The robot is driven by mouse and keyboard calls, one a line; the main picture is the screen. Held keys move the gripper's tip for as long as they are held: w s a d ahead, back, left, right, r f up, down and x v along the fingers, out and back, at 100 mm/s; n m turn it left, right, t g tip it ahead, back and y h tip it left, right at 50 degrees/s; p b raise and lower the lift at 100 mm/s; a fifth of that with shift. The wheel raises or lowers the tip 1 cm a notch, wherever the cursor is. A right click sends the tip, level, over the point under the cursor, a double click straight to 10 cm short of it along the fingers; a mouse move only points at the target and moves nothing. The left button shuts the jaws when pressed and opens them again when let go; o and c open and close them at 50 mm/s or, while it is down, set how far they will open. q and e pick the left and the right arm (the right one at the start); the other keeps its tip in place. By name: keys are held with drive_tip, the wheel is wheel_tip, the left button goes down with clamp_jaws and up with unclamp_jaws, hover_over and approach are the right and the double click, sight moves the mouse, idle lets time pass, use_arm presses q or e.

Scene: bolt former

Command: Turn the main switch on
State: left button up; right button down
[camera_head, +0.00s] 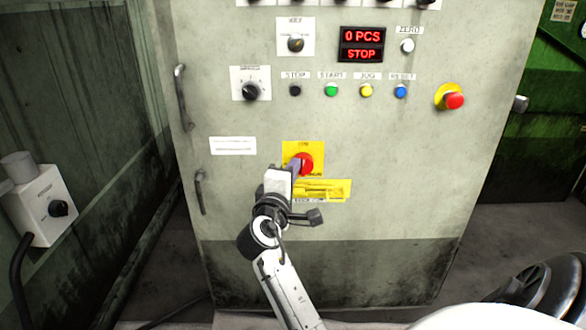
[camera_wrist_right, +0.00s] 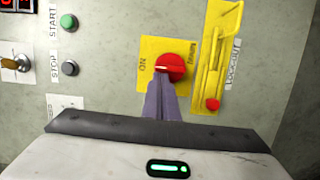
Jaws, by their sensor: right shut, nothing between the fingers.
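The main switch is a red rotary knob (camera_head: 305,163) on a yellow plate (camera_head: 288,148) on the cabinet front. In the right wrist view the knob (camera_wrist_right: 174,66) shows a pale mark on its side facing the ON label (camera_wrist_right: 143,66). My right gripper (camera_head: 296,168) is shut and empty, with its fingers against or just in front of the knob's left side in the head view. The fingertips also overlap the knob's edge in the right wrist view (camera_wrist_right: 158,90); I cannot tell whether they touch. My left gripper is out of view.
A yellow lockout piece (camera_head: 325,189) sits just below the switch. A red display (camera_head: 361,45) reads 0 PCS and STOP. Several push buttons and a red emergency knob (camera_head: 453,100) are higher up. Door handles (camera_head: 182,98) stand out at the cabinet's left edge.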

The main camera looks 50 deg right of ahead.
use_arm(q)
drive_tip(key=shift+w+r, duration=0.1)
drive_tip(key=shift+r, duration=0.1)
drive_tip(key=p, duration=0.1)
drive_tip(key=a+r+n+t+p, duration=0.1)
drive_tip(key=p, duration=0.1)
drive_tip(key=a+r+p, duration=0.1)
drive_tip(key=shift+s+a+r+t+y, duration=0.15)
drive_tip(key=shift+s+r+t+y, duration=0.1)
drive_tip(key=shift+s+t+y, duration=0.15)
use_arm(e)
wheel_tip(320, 180, up, 10)
